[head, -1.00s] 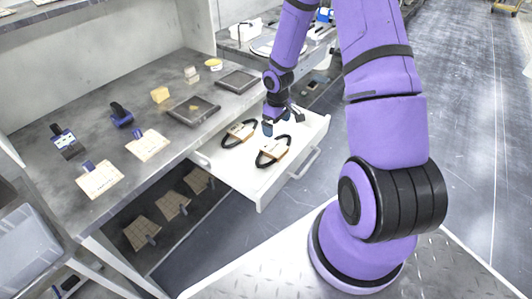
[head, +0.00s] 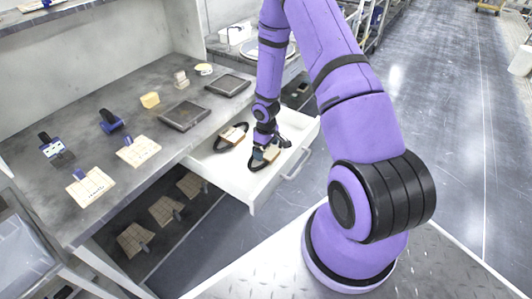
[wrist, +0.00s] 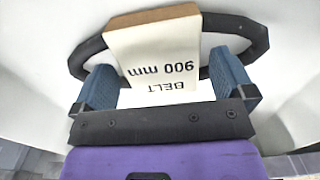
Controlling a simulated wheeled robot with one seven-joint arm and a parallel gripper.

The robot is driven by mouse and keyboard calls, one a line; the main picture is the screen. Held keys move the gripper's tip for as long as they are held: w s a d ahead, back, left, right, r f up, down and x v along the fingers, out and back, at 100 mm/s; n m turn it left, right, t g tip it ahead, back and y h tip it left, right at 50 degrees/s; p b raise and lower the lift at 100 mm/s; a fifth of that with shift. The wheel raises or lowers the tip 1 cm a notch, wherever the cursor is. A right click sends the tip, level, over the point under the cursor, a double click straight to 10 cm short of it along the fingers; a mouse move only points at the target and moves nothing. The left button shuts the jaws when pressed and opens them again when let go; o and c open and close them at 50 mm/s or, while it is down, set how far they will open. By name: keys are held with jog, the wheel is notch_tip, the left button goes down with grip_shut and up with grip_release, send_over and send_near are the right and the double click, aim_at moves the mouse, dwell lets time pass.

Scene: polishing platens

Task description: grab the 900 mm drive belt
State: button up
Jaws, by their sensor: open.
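The 900 mm drive belt is a black loop with a tan-edged white label block reading "900 mm BELT", upside down in the wrist view (wrist: 160,58). In the head view it is the nearer belt (head: 256,166) in the open white drawer (head: 236,172), partly hidden by my gripper. My gripper (wrist: 165,88) is open, its blue fingers on either side of the label block and not closed on it. In the head view my gripper (head: 268,148) reaches down over this belt. A second black belt with a tan block (head: 232,137) lies farther left in the drawer; its label is unreadable.
The grey bench (head: 120,112) left of the drawer holds dark square plates (head: 185,115), a yellow block (head: 150,100), blue-handled tools (head: 111,121) and tan tiles (head: 138,151). More tiles lie on the shelf below (head: 166,209). The drawer's walls and front handle (head: 297,165) surround the belts.

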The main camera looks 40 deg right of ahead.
jog(key=shift+f, duration=0.8)
jog(key=c, duration=0.9)
jog(key=shift+c, duration=0.2)
